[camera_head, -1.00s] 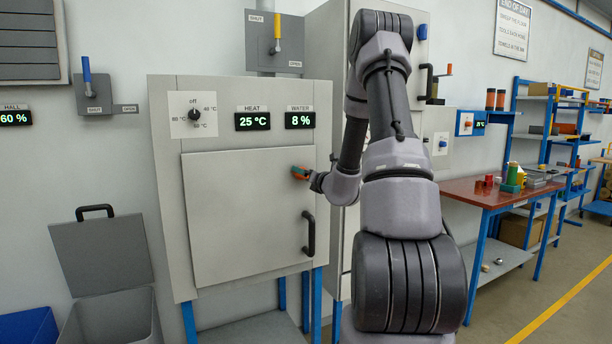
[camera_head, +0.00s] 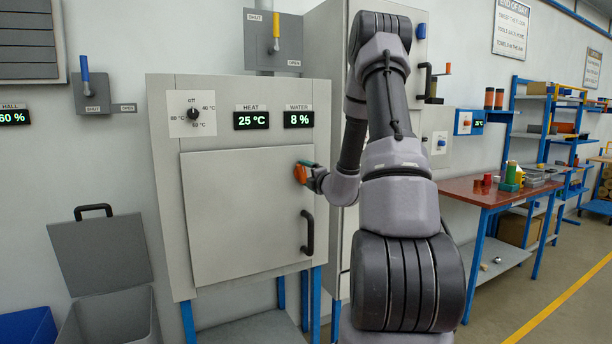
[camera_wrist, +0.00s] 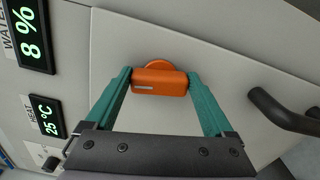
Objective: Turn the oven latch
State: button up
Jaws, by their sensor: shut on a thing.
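The oven (camera_head: 160,130) is a light grey cabinet on blue legs with a flat door (camera_head: 235,215) that looks closed. The orange latch (camera_head: 300,174) sits near the upper right of the door. In the wrist view the latch (camera_wrist: 160,82) shows as an orange bar on a round orange base. My gripper (camera_head: 308,173) is at the latch. In the wrist view its teal fingers (camera_wrist: 160,88) stand at both ends of the bar and are shut on it. The black door handle (camera_head: 308,232) is below the latch.
A dial (camera_head: 193,113) marked off and temperatures is at the oven's upper left. Displays read 25 °C (camera_head: 252,121) and 8 % (camera_head: 299,119). A grey bin with a raised lid (camera_head: 102,255) stands left. A red-topped bench (camera_head: 465,190) is at right.

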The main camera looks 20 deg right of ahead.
jog(key=shift+f+m, duration=0.1)
jog(key=shift+m, duration=1)
jog(key=o, duration=1.1)
jog(key=s, duration=1.1)
jog(key=shift+d, duration=0.2)
